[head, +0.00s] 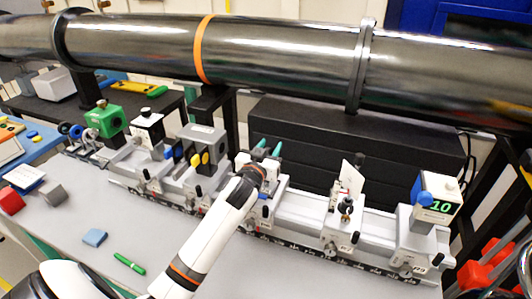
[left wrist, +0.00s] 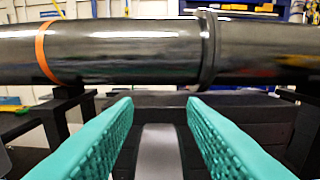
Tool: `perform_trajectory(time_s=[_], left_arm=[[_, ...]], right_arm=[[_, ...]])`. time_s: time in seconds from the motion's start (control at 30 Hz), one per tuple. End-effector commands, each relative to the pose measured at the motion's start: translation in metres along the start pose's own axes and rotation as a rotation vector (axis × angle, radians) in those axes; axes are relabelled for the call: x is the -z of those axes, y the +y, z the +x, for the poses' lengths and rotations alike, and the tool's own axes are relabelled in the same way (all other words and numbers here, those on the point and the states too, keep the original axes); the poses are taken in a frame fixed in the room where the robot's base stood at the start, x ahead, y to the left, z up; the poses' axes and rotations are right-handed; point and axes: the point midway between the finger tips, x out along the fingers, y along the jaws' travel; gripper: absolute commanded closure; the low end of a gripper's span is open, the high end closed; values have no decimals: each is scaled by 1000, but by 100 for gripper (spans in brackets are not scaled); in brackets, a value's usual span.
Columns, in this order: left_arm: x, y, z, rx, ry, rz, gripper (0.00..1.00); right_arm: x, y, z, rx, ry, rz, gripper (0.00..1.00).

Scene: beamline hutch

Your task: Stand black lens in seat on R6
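My left gripper (head: 267,150) is over the middle of the optical rail, at a white carrier (head: 276,186). Its teal fingers stand apart in the left wrist view (left wrist: 160,125), with a plain grey surface (left wrist: 160,155) between or beyond them. I see nothing held. Several small round discs stand in a holder at the rail's far left; a dark one (head: 90,134) may be the black lens, but it is too small to be sure. Another carrier (head: 340,236) with a dark round knob stands right of my gripper. The carrier labels are too small to read, so I cannot tell which is R6. My right gripper is out of view.
A grey box unit (head: 203,143) stands left of my gripper, and a display unit reading 10 (head: 436,196) stands right. A green pen (head: 129,263) and blue block (head: 94,237) lie in front.

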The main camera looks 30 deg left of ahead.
Motion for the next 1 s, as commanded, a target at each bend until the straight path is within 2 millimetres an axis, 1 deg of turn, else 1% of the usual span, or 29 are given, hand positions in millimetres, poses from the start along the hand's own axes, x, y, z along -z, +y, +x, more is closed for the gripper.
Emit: perform_trajectory(time_s=[0.07, 0.17, 0.4, 0.5, 0.6, 0.77, 1.0], left_arm=[[1, 0, -7, 1, -2, 0, 62], [3, 0, -22, 0, 0, -1, 62], [3, 0, -74, 0, 0, -1, 62], [2, 0, -93, 0, 0, -1, 62], [2, 0, -107, 0, 0, 0, 62], [0, 0, -118, -1, -1, 0, 62], [-1, 0, -120, -1, -1, 0, 62]], right_arm=[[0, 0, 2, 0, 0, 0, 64], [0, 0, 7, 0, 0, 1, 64], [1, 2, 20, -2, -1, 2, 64], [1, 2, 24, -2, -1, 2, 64], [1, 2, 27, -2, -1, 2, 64], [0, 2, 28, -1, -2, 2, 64], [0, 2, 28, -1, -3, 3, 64]])
